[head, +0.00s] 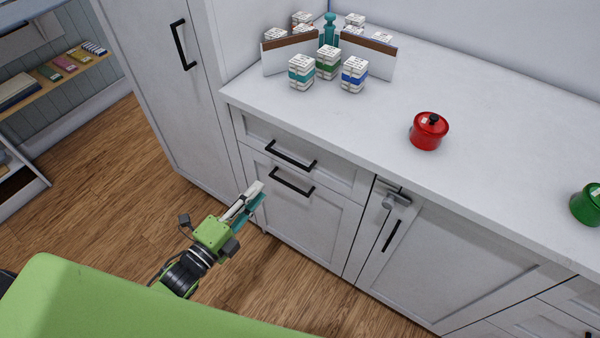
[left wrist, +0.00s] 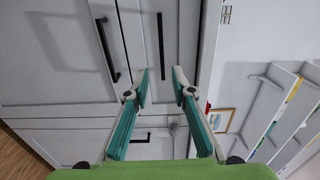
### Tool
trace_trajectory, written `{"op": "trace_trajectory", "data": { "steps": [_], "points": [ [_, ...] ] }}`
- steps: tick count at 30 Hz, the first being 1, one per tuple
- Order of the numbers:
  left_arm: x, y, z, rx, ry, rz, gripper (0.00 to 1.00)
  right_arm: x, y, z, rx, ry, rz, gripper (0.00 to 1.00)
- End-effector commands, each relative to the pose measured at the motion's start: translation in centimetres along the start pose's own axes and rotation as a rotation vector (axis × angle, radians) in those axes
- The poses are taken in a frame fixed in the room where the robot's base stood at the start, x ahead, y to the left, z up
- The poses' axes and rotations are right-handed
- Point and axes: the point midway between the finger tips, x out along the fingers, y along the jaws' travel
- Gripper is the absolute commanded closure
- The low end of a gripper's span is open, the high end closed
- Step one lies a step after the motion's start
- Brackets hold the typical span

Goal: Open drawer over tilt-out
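The drawer (head: 325,168) is the upper front under the countertop and appears closed. Its black bar handle (head: 290,155) also shows in the left wrist view (left wrist: 161,46). Just below is the taller tilt-out front (head: 300,218), also closed, with its own black handle (head: 291,182), seen at left in the left wrist view (left wrist: 107,50). My left gripper (head: 257,194) is in front of the tilt-out, left of and a little below its handle in the head view. Its fingers (left wrist: 159,82) are apart and empty, pointing toward the fronts, touching neither handle. My right gripper is not visible.
The white countertop (head: 480,140) holds a red pot (head: 428,131), a green pot (head: 588,204) and several small boxes (head: 327,63) by a rack. A tall cabinet (head: 165,80) stands left. A cabinet door (head: 440,260) is right of the tilt-out. Wooden floor (head: 95,190) is clear at left.

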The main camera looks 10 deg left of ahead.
Motion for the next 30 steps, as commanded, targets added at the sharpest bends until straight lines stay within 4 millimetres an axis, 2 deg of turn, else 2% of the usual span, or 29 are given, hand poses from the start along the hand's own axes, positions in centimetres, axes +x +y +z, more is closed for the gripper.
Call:
{"op": "trace_trajectory", "data": {
  "steps": [5, 9, 21, 27, 30],
  "points": [
    [1.3, -0.7, -0.1, 0.016, 0.005, -0.015, 0.77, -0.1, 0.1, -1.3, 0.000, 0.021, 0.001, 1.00],
    [3.5, -0.8, -0.1, 0.014, 0.004, -0.015, 0.77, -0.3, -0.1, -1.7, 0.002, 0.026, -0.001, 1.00],
    [10.9, -0.7, -0.1, 0.012, 0.003, -0.012, 0.77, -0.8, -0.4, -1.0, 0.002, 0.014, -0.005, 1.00],
    [13.1, -0.6, -0.1, 0.011, 0.003, -0.010, 0.77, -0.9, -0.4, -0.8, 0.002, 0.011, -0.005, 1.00],
    [13.6, -0.6, -0.1, 0.010, 0.004, -0.009, 0.77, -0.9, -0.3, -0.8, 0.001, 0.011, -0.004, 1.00]
  ]
}}
